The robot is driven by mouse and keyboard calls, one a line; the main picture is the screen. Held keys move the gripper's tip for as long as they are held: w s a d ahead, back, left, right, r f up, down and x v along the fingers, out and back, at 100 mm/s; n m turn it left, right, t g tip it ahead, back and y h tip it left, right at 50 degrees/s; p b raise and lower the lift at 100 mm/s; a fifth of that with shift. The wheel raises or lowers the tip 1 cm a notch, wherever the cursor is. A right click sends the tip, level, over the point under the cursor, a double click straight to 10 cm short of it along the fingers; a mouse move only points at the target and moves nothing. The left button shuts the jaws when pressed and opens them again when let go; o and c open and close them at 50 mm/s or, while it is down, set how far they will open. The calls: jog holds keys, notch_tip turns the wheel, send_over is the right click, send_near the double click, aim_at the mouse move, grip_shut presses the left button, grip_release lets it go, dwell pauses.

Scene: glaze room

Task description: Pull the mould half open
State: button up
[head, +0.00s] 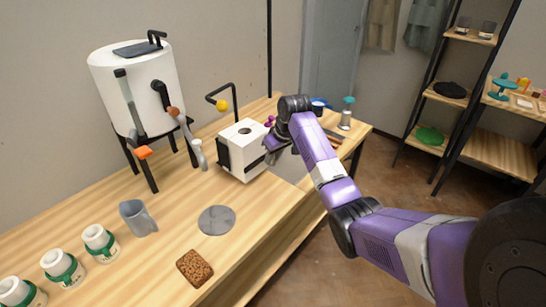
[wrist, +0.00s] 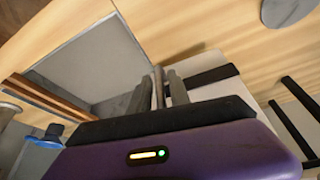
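The mould (head: 240,152) is a white block with a round dark hole in its top and dark bands on its sides. It stands on the wooden bench. My gripper (head: 270,150) is at its right side, close to or touching it; my arm hides part of that side. In the wrist view, the gripper fingers (wrist: 160,90) are close together beside the white mould (wrist: 232,92) and its black band (wrist: 211,77). Narrow grey bars overlap there, and I cannot tell whether a handle is between the fingers.
A white drum (head: 140,85) on black legs stands behind to the left. A grey jug (head: 137,218), a grey disc (head: 216,220), a brown sponge (head: 194,268) and several white jars (head: 100,241) are on the bench's near part. A wooden shelf rack (head: 500,152) stands at right.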

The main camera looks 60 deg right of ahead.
grip_shut()
dwell(1.2)
